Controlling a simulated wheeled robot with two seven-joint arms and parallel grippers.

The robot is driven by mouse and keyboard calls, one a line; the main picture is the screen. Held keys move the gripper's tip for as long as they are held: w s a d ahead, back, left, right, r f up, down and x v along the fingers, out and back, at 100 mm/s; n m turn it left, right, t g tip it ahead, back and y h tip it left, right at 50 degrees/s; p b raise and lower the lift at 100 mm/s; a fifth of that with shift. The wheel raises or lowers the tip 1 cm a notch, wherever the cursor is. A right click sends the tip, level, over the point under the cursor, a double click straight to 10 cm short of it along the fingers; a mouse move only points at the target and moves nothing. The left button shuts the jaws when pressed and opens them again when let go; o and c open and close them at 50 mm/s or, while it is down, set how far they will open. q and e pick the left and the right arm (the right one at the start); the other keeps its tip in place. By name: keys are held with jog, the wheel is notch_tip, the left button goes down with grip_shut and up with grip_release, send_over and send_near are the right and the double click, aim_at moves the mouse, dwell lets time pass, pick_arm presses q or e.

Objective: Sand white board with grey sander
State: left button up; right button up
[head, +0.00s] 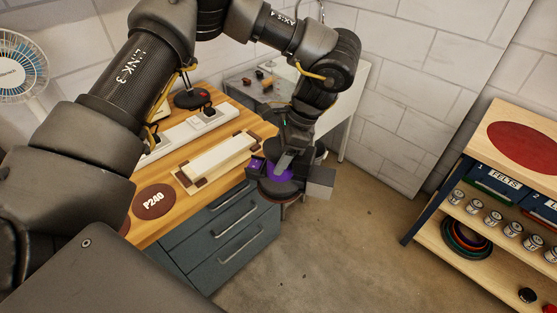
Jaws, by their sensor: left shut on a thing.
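The white board (222,156) lies flat on the wooden bench (240,119), held between brown corner blocks on a pale wooden base. My left gripper (289,176) hangs past the bench's right end, to the right of the board and apart from it. It is shut on the grey sander (284,187), a dark round body with a purple patch showing between the fingers. The gripper hides part of the sander. My right gripper is not in view.
A brown P240 disc (153,202) lies at the bench's front left. A white strip (190,131) with dark fittings lies behind the board. A shelf unit (451,183) with jars stands right, across clear floor. A grey side table (254,84) stands behind.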

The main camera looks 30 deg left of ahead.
pick_arm(q)
jog(key=w+a+r+m+t+h+p, duration=0.1)
jog(key=w+a+m+t+p, duration=0.1)
jog(key=a+m, duration=0.5)
jog(key=w+a+r+m+t+h+p, duration=0.2)
jog(key=w+a+m, duration=0.3)
jog(key=m, duration=0.7)
jog(key=w+a+r+m+t+h+p, duration=0.2)
jog(key=w+a+m+p, duration=0.1)
jog(key=a+m, duration=0.6)
jog(key=shift+w+a+m, duration=0.35)
jog(key=shift+w+m, duration=0.1)
jog(key=shift+m, duration=0.35)
jog(key=shift+f, duration=0.1)
jog(key=shift+f+b, duration=2.7)
jog(key=shift+f, duration=0.6)
jog(key=shift+s, duration=0.2)
